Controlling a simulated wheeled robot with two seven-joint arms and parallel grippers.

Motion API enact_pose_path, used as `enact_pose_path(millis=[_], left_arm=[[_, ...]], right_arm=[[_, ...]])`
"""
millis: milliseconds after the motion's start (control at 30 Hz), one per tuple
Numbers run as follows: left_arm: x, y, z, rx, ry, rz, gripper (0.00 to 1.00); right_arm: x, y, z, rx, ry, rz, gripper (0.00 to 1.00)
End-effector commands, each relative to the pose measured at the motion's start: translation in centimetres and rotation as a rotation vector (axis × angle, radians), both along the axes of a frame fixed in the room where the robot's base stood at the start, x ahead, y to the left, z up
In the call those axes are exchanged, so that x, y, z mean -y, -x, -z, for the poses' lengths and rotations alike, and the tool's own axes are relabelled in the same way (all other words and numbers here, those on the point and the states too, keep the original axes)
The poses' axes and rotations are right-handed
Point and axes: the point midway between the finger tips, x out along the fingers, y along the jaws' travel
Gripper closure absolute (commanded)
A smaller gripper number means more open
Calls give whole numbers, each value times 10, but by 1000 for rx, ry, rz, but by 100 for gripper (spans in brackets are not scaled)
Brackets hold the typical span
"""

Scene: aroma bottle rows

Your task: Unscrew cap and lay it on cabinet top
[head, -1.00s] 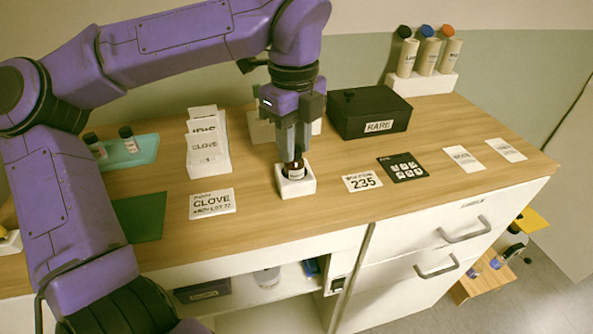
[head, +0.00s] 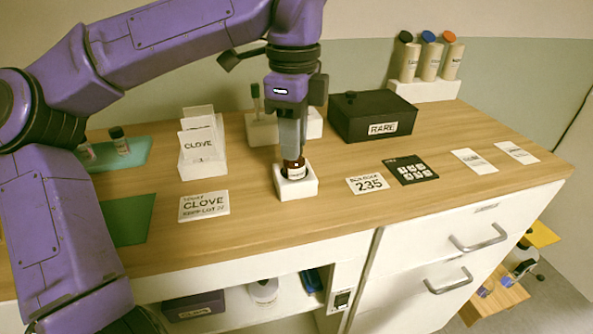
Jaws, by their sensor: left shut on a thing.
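A small brown bottle with a white label (head: 294,173) stands upright in a white square holder (head: 296,189) on the wooden cabinet top (head: 330,214). My left gripper (head: 292,152) points straight down over it and is shut on the top of the bottle, where the cap sits. The fingers hide the cap, so I cannot tell whether it is loose. My right gripper is not in view.
A black box marked RARE (head: 372,118) stands behind to the right. A white card holder (head: 203,153) and a CLOVE card (head: 204,206) are at left. Flat cards, including one reading 235 (head: 367,183), lie at right. The cabinet top in front of the holder is clear.

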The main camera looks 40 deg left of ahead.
Motion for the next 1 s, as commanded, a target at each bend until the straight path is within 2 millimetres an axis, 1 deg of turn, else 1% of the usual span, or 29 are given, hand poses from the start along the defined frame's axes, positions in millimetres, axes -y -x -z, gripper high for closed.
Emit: enact_pose_path(millis=[33,600,700,1000], left_arm=[[0,0,3,1,0,-24,100],[0,0,2,1,0,-290,100],[0,0,1,1,1,-315,100],[0,0,-8,0,0,-311,100]], right_arm=[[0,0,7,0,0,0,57],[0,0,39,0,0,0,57],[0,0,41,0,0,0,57],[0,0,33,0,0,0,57]])
